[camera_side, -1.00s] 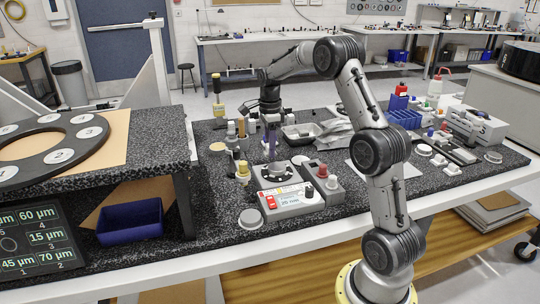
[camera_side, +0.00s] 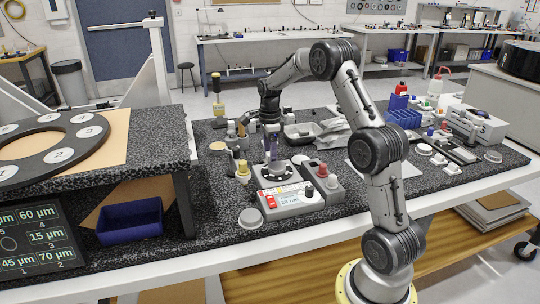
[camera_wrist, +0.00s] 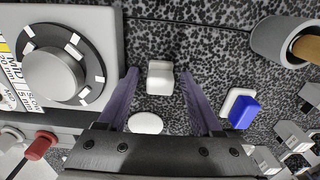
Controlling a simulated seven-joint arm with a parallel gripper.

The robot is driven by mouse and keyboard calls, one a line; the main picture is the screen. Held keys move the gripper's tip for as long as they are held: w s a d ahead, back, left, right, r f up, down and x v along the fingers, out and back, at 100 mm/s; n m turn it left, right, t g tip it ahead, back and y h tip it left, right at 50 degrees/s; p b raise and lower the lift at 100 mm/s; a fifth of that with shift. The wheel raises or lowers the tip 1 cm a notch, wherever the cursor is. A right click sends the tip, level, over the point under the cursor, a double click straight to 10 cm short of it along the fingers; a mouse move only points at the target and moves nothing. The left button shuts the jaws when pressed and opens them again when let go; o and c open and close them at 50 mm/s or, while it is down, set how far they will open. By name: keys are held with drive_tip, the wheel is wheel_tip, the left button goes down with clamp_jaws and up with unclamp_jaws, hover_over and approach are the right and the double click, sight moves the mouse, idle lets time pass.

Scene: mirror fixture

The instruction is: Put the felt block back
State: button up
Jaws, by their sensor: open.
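A small white block (camera_wrist: 160,78), which looks like the felt block though I cannot be sure, stands on the speckled black bench top in the wrist view. My gripper (camera_wrist: 158,73) is open, with one purple finger on each side of the block and visible gaps to both. I cannot tell how far the fingertips are above the bench. In the side view my gripper (camera_side: 271,153) points down just behind the dial box (camera_side: 277,172); the block cannot be made out there.
The grey dial unit (camera_wrist: 62,70) is close to the left finger in the wrist view. A white disc (camera_wrist: 145,123) lies beside the block. A blue-topped white piece (camera_wrist: 241,110) is right of the right finger. A grey cup with a wooden handle (camera_wrist: 285,40) is at upper right.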

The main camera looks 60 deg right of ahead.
wheel_tip(320, 180, up, 12)
drive_tip(key=s+a+r+n+t, duration=0.1)
drive_tip(key=s+a+r+n, duration=0.15)
drive_tip(key=a, duration=0.25)
drive_tip(key=s+a+r+n, duration=0.1)
drive_tip(key=a+r+n, duration=0.2)
drive_tip(key=a+n, duration=0.15)
drive_tip(key=s+a+f+n+t, duration=0.2)
drive_tip(key=s+a+n, duration=0.7)
drive_tip(key=s+n, duration=0.1)
drive_tip(key=s+a+f+n+t, duration=0.2)
drive_tip(key=s+a+n, duration=0.7)
drive_tip(key=s+n, duration=0.1)
drive_tip(key=shift+t, duration=0.3)
